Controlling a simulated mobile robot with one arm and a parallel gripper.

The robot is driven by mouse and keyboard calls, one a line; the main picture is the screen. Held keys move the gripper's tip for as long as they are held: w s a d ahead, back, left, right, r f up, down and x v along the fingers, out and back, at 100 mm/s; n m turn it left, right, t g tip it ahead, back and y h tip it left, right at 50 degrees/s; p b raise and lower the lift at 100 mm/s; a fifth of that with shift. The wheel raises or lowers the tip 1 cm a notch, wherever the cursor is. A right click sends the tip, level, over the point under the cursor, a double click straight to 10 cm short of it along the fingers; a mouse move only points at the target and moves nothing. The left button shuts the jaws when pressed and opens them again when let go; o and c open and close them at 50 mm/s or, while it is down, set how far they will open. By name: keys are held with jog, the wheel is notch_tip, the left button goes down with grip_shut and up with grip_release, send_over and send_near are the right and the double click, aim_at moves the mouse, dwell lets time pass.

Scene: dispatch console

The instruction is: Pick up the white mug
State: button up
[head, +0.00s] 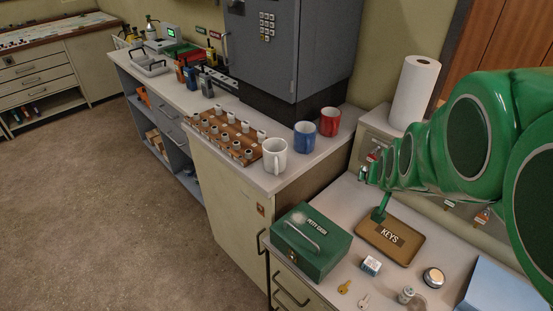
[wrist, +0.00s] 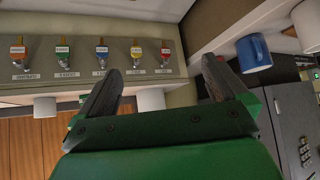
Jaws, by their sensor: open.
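The white mug (head: 275,156) stands upright near the front corner of the raised counter (head: 290,180), its handle facing the viewer. A blue mug (head: 304,137) and a red mug (head: 329,121) stand behind it in a row to the right. In the wrist view, which looks upside down, a white mug (wrist: 307,27) is cut by the right edge, beside the blue mug (wrist: 253,52). My gripper (wrist: 161,65) is open and empty, its dark fingers spread apart. In the head view it is hard to make out at the end of my green arm, right of the mugs and apart from them.
A grey cabinet (head: 290,50) stands behind. The lower desk holds a green cash box (head: 311,241) and a KEYS tray (head: 390,236). A paper roll (head: 414,93) stands behind my arm. Labelled keys hang on a panel (wrist: 90,55).

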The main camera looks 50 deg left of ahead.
jog(key=s+a+f+n+t+y, duration=0.1)
jog(key=s+a+n+y, duration=0.2)
jog(key=a, duration=1.2)
jog(key=n+y, duration=0.1)
jog(key=y, duration=0.2)
send_near(274, 144)
jog(key=shift+x, duration=2.8)
jog(key=shift+f, duration=0.1)
jog(key=c, duration=1.1)
